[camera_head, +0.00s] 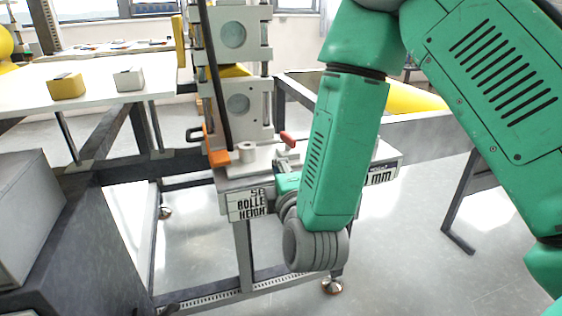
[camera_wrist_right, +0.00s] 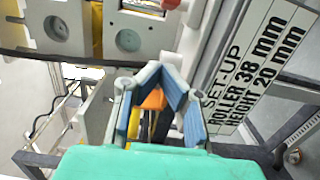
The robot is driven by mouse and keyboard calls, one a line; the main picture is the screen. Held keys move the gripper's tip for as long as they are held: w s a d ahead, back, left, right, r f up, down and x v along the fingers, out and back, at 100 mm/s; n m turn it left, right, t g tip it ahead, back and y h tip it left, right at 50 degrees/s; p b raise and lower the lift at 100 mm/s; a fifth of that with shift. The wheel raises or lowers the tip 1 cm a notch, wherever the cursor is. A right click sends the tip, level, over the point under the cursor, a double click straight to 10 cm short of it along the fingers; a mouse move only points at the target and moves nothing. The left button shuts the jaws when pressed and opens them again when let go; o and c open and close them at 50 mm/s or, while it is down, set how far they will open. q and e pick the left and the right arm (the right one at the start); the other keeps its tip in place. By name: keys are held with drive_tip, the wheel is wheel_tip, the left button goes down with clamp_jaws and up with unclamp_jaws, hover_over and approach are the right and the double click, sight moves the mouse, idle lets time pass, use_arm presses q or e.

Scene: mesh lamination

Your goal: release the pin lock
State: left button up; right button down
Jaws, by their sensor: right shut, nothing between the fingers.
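A red-tipped lever, which may be the pin lock, shows on the roller machine (camera_head: 224,38) in the head view; its red knob (camera_head: 287,139) is just above my right gripper (camera_head: 287,164). In the wrist view a red knob (camera_wrist_right: 170,4) is cut off at the top edge, beyond the fingertips. My right gripper (camera_wrist_right: 160,70) also shows there with blue-padded fingers, tips close together, shut and empty. An orange part (camera_wrist_right: 154,100) shows behind the fingers. In the head view my right forearm hides much of this gripper. My left gripper is not in view.
A white set-up sign (camera_wrist_right: 262,60) is close to the right of the fingers in the wrist view. A dark upright bar (camera_head: 214,75) stands before the machine. A white table (camera_head: 100,72) with a yellow block (camera_head: 66,86) and a white block (camera_head: 129,79) is at left.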

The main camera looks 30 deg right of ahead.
sight(288, 140)
drive_tip(key=b+x, duration=0.1)
drive_tip(key=x, duration=0.7)
drive_tip(key=shift+w+b, duration=0.3)
drive_tip(key=shift+s+d, duration=0.25)
drive_tip(key=shift+d, duration=0.9)
drive_tip(key=shift+d+b, duration=0.35)
drive_tip(key=shift+d, duration=0.55)
drive_tip(key=shift+a, duration=0.1)
drive_tip(key=shift+a, duration=0.15)
